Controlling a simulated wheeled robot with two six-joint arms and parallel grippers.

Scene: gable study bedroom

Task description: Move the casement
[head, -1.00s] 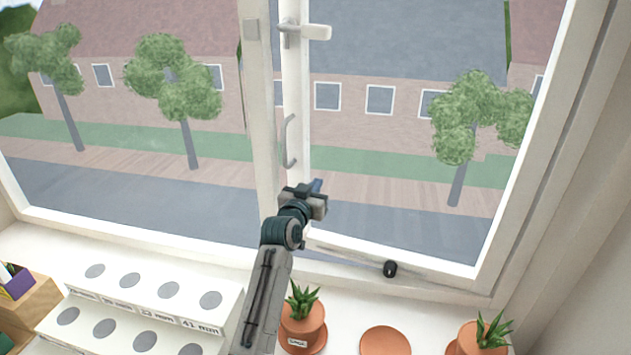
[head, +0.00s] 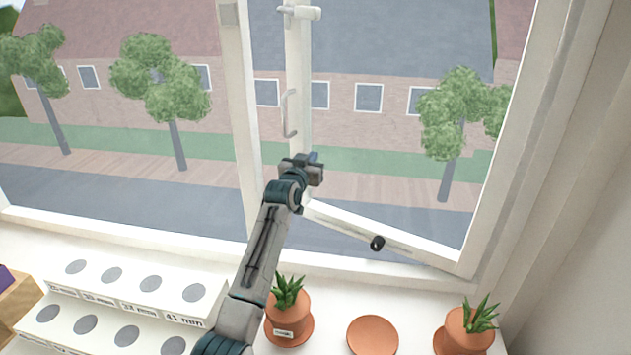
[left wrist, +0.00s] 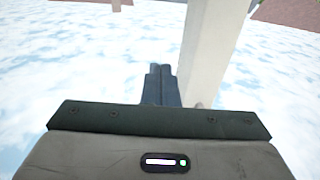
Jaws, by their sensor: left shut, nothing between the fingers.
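The white casement (head: 298,65) is the right-hand window sash, standing ajar and swung outward from its right side. A gap shows between its left stile and the fixed post (head: 240,130). A lever handle (head: 300,13) is at the stile's top, and a curved pull handle (head: 287,112) lower down. My left gripper (head: 314,160) is shut and empty, reaching out low at the stile. In the left wrist view its closed fingers (left wrist: 161,84) are just left of the stile (left wrist: 210,50); I cannot tell whether they touch. My right gripper is not in view.
Below the window, the sill holds a stepped white block (head: 135,290) with round grey discs, a potted plant (head: 288,317) close to my left arm, an empty terracotta saucer (head: 372,337) and another potted plant (head: 466,328). A dark knob (head: 377,243) is by the casement's bottom rail.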

